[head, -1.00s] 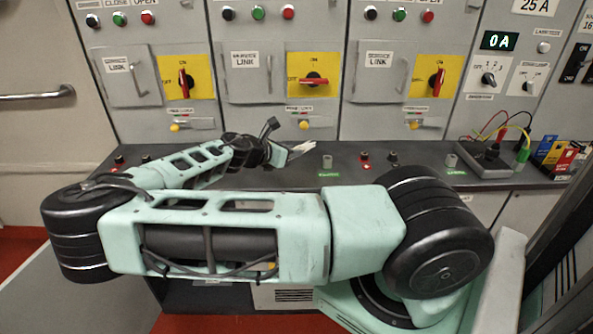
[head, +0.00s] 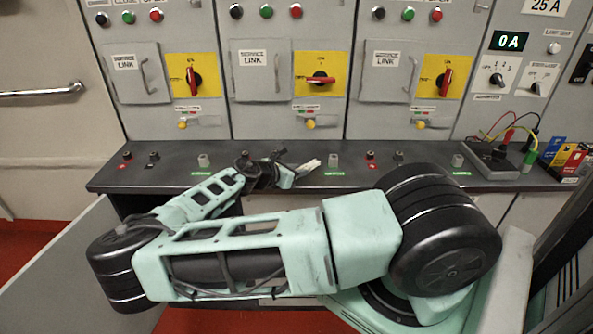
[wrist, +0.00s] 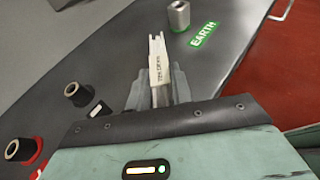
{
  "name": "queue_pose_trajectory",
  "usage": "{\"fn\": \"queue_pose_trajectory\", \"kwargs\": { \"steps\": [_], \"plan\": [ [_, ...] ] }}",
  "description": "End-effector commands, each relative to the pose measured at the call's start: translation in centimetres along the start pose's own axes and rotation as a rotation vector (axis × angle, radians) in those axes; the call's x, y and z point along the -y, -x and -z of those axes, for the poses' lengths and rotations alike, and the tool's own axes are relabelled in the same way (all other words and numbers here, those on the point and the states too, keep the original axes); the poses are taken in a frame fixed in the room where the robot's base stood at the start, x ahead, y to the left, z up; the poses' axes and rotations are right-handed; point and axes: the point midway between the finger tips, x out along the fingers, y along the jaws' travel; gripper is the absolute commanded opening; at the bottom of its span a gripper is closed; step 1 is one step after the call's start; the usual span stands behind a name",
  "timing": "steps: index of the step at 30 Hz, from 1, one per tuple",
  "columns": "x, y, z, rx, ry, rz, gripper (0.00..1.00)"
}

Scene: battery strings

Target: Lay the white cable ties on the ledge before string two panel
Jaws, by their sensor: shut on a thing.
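My gripper (head: 286,174) is shut on the white cable ties (head: 308,168), which stick out to the right past its fingers in the head view. In the wrist view my gripper (wrist: 157,88) has the ties (wrist: 158,62) between its two grey fingers, with small print along them. The dark grey ledge (head: 115,179) runs before the grey panels. The ties are over it, before the middle panel (head: 264,113); I cannot tell whether they touch it. No string number is readable on the panels.
Terminal posts stand along the ledge, with a metal post (wrist: 179,15) beside a green EARTH label (wrist: 203,33) ahead of the ties. Two dark posts (wrist: 78,93) are at left in the wrist view. A test box with leads (head: 490,158) stands at the ledge's right end.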

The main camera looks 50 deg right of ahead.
Motion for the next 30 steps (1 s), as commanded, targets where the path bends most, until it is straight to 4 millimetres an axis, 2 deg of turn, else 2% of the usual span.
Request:
{"fn": "queue_pose_trajectory", "kwargs": {
  "steps": [1, 3, 14, 17, 27, 30],
  "plan": [
    [0.0, 0.0, 0.0, 0.000, 0.000, 0.000, 0.30],
    [0.0, 0.0, 0.0, 0.000, 0.000, 0.000, 0.44],
    [-0.1, 0.4, -0.2, -0.001, -0.002, -0.002, 0.44],
    [-0.2, 1.6, -0.1, -0.003, -0.002, -0.004, 0.44],
    [-0.1, 8.7, 0.0, -0.003, 0.000, -0.005, 0.44],
    [-0.1, 10.2, -0.1, -0.002, 0.000, -0.003, 0.44]
  ]
}}
